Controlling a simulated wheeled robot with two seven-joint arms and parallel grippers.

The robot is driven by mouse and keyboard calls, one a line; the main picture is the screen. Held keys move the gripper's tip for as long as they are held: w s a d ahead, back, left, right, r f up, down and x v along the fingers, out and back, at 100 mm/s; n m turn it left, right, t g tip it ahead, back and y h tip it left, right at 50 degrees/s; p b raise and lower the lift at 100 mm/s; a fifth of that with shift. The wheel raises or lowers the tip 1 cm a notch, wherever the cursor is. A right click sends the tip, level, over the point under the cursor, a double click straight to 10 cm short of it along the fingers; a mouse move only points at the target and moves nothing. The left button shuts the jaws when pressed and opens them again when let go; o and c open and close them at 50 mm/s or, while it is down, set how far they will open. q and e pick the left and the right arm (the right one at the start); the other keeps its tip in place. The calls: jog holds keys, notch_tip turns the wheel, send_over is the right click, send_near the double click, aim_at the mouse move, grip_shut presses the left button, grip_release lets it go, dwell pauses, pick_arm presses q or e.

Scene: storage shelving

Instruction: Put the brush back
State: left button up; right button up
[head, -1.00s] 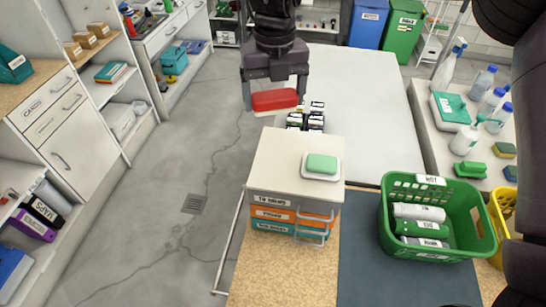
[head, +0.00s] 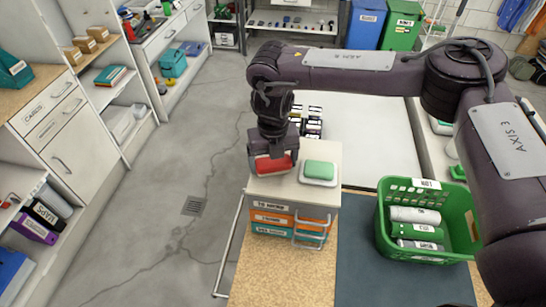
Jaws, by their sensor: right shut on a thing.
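The brush, a red block (head: 268,166) with a pale underside, is between the fingers of my right gripper (head: 272,163). My right arm comes in from the right and bends down over the white-topped stand (head: 285,190). The brush is low over the left back part of that top; I cannot tell whether it touches. Beside it, to the right, a green block (head: 319,169) lies on a white dish. The gripper hides part of the brush. My left gripper is not in view.
A green basket (head: 470,236) with rolled items stands at the right on a dark mat (head: 385,270). Labelled orange and teal boxes (head: 275,218) sit under the white top. Small dark labelled items (head: 312,125) stand behind it. Open floor lies to the left.

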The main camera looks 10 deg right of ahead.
jog(key=shift+f, duration=0.15)
jog(key=o, duration=0.8)
jog(key=shift+o, duration=0.2)
notch_tip(320, 180, up, 5)
jog(key=b, duration=0.3)
jog(key=shift+w, duration=0.1)
notch_tip(320, 180, up, 7)
